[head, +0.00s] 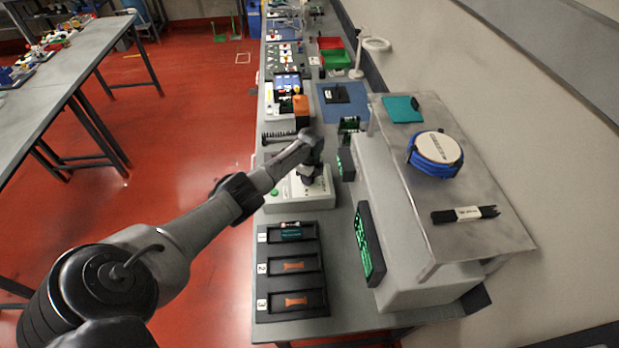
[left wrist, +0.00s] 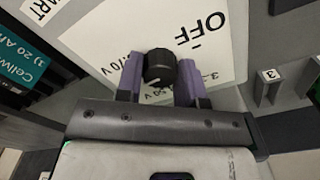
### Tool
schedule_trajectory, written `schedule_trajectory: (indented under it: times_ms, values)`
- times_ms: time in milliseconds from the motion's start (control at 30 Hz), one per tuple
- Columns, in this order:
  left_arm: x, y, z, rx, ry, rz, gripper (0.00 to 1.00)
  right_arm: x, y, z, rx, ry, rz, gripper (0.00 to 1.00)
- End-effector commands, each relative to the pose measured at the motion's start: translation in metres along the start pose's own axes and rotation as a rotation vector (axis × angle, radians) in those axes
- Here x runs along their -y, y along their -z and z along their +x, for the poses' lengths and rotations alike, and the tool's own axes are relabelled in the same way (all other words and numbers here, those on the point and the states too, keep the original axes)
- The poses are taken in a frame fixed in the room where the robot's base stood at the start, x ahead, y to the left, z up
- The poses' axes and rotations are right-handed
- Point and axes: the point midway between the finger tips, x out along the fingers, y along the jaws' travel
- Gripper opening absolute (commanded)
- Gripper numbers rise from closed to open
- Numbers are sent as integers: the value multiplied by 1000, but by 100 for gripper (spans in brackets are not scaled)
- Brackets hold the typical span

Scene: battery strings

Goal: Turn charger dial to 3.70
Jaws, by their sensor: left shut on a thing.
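The charger (head: 300,200) is a pale box with a green button on the bench in the head view. My left gripper (head: 312,172) is down over its top and hides the dial there. In the left wrist view the dial (left wrist: 160,67) is a black round knob on a white plate. The purple fingers of my left gripper (left wrist: 160,84) stand on both sides of the knob and are shut on it. The plate has "OFF" above right, and partly covered voltage marks at both sides. A small light mark shows on the knob; its exact setting is unclear. My right gripper is out of view.
A black tray (head: 264,276) with slots 1, 2 and 3 lies in front of the charger. A black display with green text (head: 368,243) stands to its right, beside a raised metal shelf (head: 450,240). An orange block (head: 301,112) stands behind the charger.

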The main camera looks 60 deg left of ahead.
Motion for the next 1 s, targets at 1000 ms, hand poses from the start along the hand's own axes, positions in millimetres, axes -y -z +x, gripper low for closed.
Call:
schedule_trajectory:
  times_ms: [1000]
  values:
    - [0, 0, 0, -1, 0, 132, 48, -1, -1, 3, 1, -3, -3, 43]
